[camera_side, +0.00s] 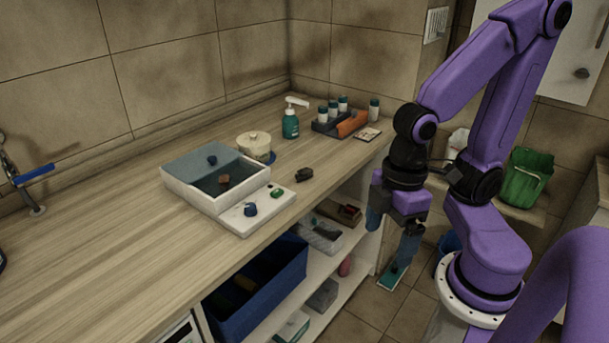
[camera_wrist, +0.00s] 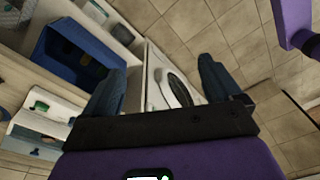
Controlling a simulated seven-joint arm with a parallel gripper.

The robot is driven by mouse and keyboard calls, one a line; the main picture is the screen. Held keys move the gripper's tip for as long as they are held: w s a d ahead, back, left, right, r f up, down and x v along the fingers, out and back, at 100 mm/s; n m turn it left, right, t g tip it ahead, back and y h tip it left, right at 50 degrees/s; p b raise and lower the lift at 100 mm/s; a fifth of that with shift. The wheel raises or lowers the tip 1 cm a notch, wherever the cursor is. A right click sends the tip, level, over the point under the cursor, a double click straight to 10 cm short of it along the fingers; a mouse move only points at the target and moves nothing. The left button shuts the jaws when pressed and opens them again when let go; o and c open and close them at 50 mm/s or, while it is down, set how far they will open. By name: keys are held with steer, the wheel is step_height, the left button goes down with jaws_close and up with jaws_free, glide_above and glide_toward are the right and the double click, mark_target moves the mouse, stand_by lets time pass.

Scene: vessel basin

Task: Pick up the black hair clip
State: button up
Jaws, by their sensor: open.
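A small dark object that looks like the black hair clip (camera_side: 303,174) lies on the wooden counter in the side view, right of the white basin unit. It is too small to make out in detail. My gripper (camera_side: 392,232) hangs in front of the counter's right end, apart from the clip and lower than the counter top. Its fingers point down and are open, with nothing between them. In the wrist view my gripper (camera_wrist: 163,75) also shows spread fingers, with the floor and a white washing machine (camera_wrist: 168,85) beyond. The clip does not show in the wrist view.
The white basin unit (camera_side: 180,192) holds small items, with a blue knob (camera_side: 250,210) on its ledge. A green pump bottle (camera_side: 290,122), a round pot (camera_side: 254,145) and a rack of bottles (camera_side: 322,125) stand behind. A blue bin (camera_side: 262,283) sits under the counter.

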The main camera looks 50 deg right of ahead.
steer(key=w+a+f+m+t+y, duration=0.1)
steer(key=w+a+f+m+y, duration=0.2)
steer(key=w+a+f+m, duration=0.25)
steer(key=m+t+h, duration=1)
steer(key=m+t, duration=0.1)
steer(key=t, duration=0.3)
glide_toward(301, 170)
steer(key=shift+f+x, duration=0.2)
steer(key=shift+x, duration=1.35)
steer(key=shift+f+x, duration=0.15)
steer(key=shift+x, duration=1.4)
steer(key=shift+d+x, duration=0.2)
steer(key=shift+x, duration=1.1)
steer(key=shift+d+x, duration=0.2)
steer(key=shift+x, duration=1.05)
steer(key=shift+s, duration=0.15)
steer(key=c, duration=1.1)
